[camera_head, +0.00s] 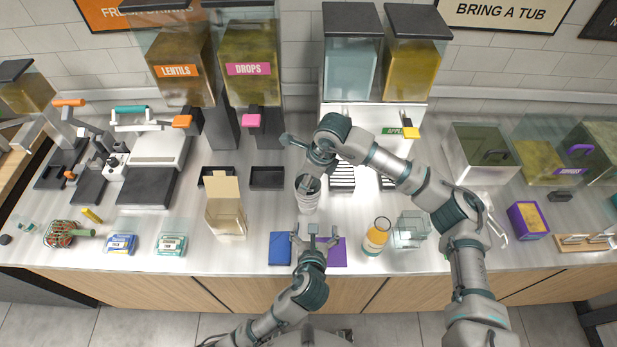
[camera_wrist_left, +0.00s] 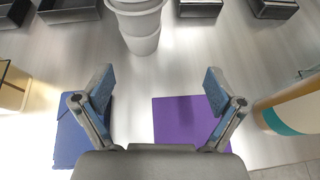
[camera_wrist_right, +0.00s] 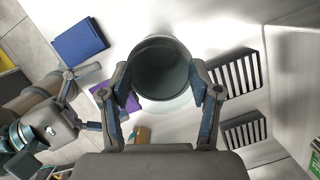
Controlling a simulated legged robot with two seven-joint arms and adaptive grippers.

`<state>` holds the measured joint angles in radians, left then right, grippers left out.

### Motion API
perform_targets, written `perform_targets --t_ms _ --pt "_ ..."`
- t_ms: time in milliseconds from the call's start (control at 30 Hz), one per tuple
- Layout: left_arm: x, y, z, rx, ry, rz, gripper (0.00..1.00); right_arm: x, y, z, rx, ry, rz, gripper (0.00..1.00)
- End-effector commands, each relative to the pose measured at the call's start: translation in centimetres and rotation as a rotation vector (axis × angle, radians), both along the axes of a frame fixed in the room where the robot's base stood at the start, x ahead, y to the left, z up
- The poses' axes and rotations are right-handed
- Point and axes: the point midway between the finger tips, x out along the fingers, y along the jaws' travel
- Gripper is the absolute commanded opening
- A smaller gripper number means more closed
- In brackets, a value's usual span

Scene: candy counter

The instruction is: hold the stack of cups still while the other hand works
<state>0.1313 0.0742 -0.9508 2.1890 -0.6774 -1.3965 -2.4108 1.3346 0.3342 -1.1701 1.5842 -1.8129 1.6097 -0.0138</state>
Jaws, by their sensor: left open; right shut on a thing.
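The stack of white cups (camera_head: 308,202) stands upright on the counter in the middle of the head view. My right gripper (camera_head: 307,179) is shut on the stack near its top, from above. In the right wrist view the dark open mouth of the top cup (camera_wrist_right: 163,68) lies between the two fingers (camera_wrist_right: 163,85). In the left wrist view the lower part of the stack (camera_wrist_left: 140,25) shows at the top. My left gripper (camera_head: 315,236) is open and empty in front of the stack, apart from it. Its fingers (camera_wrist_left: 158,85) are spread wide.
A blue item (camera_head: 281,248) and a purple one (camera_head: 338,252) lie flat near the left gripper. An open cardboard box (camera_head: 226,215) stands left of the stack; an orange-and-white bottle (camera_head: 376,237) stands right. Black trays (camera_head: 267,177) and striped drip grates (camera_head: 342,176) lie behind.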

Motion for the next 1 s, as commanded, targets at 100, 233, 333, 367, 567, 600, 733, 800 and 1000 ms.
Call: perform_targets --t_ms 100,233,333,367,567,600,733,800,1000 --pt "0.2 1.5 0.1 -0.010 0.045 0.072 0.95 0.0 -0.1 -0.1 -0.003 0.001 -0.001 0.35" --pt "0.8 2.0 -0.3 -0.011 0.061 0.095 0.95 0.0 -0.1 -0.1 -0.003 0.001 -0.001 0.35" --pt "1.7 2.0 -0.8 -0.009 0.060 0.095 0.95 0.0 -0.1 -0.1 -0.003 0.001 -0.001 0.35" --pt "2.1 2.0 -1.1 -0.008 0.061 0.096 0.95 0.0 -0.1 -0.1 -0.002 0.000 -0.002 0.35" --pt "5.0 2.0 -2.7 -0.008 0.060 0.094 0.95 0.0 -0.1 -0.1 -0.002 0.000 -0.001 0.35" --pt "5.5 2.0 -3.0 -0.008 0.060 0.093 0.95 0.0 -0.1 -0.1 -0.002 0.000 -0.001 0.35" --pt "7.1 2.0 -3.8 -0.007 0.059 0.093 0.95 0.0 -0.1 -0.1 -0.002 0.000 -0.001 0.35" --pt "7.7 1.9 -4.2 -0.008 0.059 0.092 0.95 0.0 -0.1 -0.1 -0.002 0.000 -0.001 0.35" --pt "8.8 1.9 -4.8 -0.010 0.058 0.091 0.95 0.0 -0.1 -0.1 -0.002 0.000 -0.001 0.35"
